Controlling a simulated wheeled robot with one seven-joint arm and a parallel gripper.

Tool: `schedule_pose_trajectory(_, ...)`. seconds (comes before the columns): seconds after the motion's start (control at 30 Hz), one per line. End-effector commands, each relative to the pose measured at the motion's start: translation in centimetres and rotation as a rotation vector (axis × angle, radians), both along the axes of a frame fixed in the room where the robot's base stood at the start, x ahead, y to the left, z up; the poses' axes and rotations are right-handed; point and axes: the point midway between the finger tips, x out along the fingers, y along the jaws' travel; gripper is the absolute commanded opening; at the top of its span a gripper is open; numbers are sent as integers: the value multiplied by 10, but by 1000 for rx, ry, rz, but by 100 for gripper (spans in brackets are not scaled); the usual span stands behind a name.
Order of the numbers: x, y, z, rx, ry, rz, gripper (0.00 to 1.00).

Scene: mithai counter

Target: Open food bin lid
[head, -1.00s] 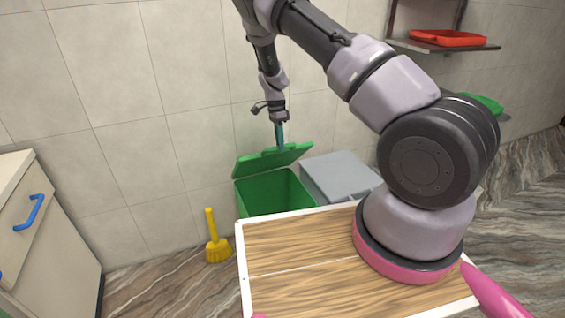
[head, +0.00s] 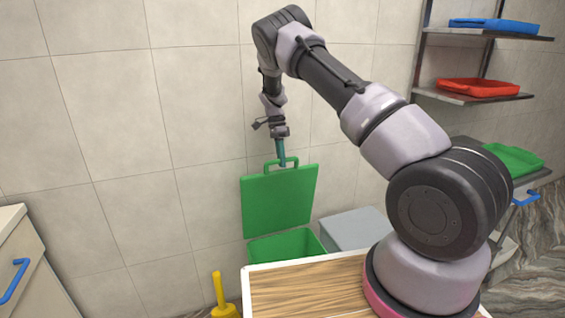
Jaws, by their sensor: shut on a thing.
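The green food bin (head: 286,246) stands against the tiled wall, beyond the wooden tabletop. Its green lid (head: 279,203) is raised to nearly upright at the back of the bin, with a loop handle (head: 268,165) along its top edge. The bin's opening shows below the lid, and its lower part is hidden behind the tabletop. My gripper (head: 282,163) points down from above and is shut on the lid's handle at the top edge.
A grey lidded bin (head: 352,230) stands right of the green one. A yellow brush (head: 222,298) is on the floor to the left. The wooden tabletop (head: 310,288) is in front. Shelves with blue (head: 495,26), red (head: 478,88) and green (head: 513,158) trays are at right.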

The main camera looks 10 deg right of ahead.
Motion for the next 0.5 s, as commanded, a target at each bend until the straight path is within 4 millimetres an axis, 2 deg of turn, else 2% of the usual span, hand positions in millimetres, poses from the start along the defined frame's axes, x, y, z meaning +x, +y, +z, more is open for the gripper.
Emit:
schedule_pose_trajectory(0.37, -1, 3, -2, 3, 4, 1, 0)
schedule_pose_trajectory(0.4, -1, 3, -2, 4, 4, 0, 31)
schedule_pose_trajectory(0.47, -1, 3, -1, 4, 4, -1, 53)
schedule_pose_trajectory(0.5, -1, 2, -1, 3, 3, 0, 53)
